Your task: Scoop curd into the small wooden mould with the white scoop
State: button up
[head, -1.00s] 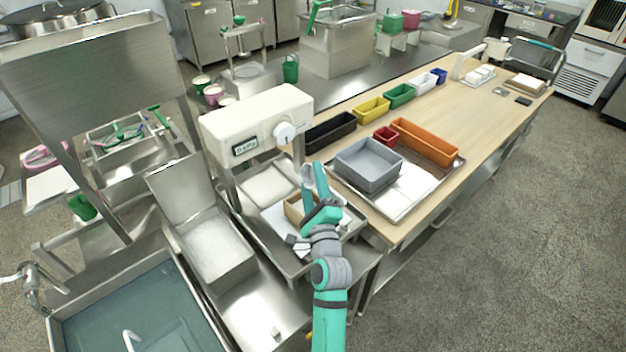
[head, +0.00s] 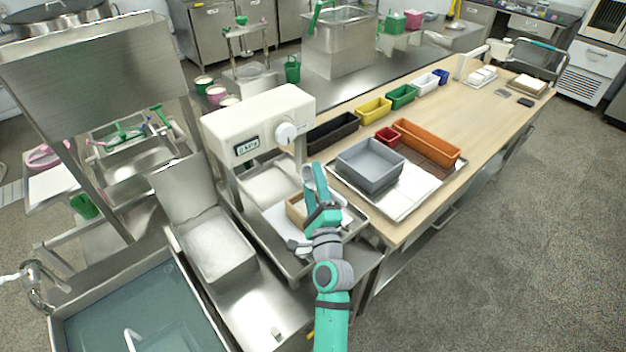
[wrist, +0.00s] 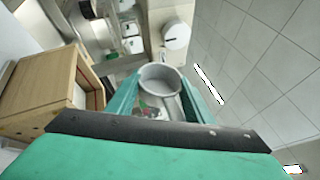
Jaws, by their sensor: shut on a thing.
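The white scoop (head: 308,180) rises from my gripper (head: 322,207) in the head view. In the wrist view the scoop's round, pale bowl (wrist: 160,78) shows between the teal fingers of my gripper (wrist: 163,103), which is shut on it. The small wooden mould (head: 294,208) stands on the scale's steel tray, just left of my gripper, partly hidden by it. In the wrist view the mould (wrist: 42,92) is large at the left, apart from the scoop. I cannot tell whether the scoop or the mould holds curd. A steel bin (head: 222,258) at the left has a pale inside.
The white scale head (head: 258,128) stands behind the mould. A grey tub (head: 368,165) sits in a steel tray (head: 402,213) on the wooden table at the right. A water-filled sink (head: 130,310) is at the lower left. Open floor lies at the right.

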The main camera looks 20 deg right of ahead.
jog(key=shift+r, duration=0.1)
dwell(0.3)
